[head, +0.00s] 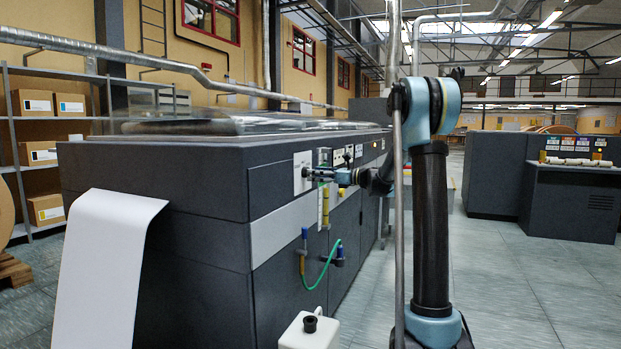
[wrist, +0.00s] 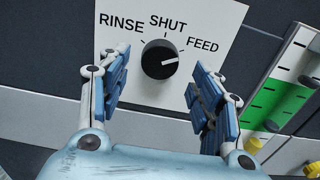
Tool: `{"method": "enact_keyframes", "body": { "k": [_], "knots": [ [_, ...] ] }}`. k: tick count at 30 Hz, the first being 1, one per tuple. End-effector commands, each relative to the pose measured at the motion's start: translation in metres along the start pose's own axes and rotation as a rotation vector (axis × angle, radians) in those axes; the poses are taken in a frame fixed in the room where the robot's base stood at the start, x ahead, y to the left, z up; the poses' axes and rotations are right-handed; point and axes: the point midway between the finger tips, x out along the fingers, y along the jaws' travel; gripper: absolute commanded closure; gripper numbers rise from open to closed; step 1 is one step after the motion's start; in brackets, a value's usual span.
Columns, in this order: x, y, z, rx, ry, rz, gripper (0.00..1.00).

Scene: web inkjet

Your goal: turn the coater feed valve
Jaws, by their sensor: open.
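The coater feed valve is a black round knob (wrist: 158,60) on a white plate lettered RINSE, SHUT and FEED. Its pale pointer line points right and slightly up, just below the word FEED. My gripper (wrist: 155,80) is open, with one blue-padded finger on each side of the knob, a gap showing on both sides. In the head view, the white plate (head: 303,164) is on the side of the dark grey machine (head: 200,180). There my gripper (head: 318,175) is at the plate, and the knob is hard to make out.
A green-and-white gauge strip (wrist: 283,92) with yellow fittings is right of the plate. Below the panel, a green hose (head: 330,262) loops out from the machine, and a white container (head: 310,333) stands in front. White paper (head: 105,265) hangs at left. The floor to the right is open.

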Motion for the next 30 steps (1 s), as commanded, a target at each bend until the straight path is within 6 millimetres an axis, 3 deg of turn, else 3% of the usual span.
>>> {"method": "enact_keyframes", "body": {
  "k": [7, 19, 25, 30],
  "knots": [
    [0.028, 0.001, 0.0, 0.0, 0.0, 0.002, 0.41],
    [0.033, 0.0, 0.0, 0.0, 0.0, 0.001, 0.41],
    [0.033, 0.0, 0.0, 0.0, 0.0, 0.0, 0.85],
    [0.033, 0.0, 0.0, -0.002, 0.0, 0.0, 0.85]
  ]
}}
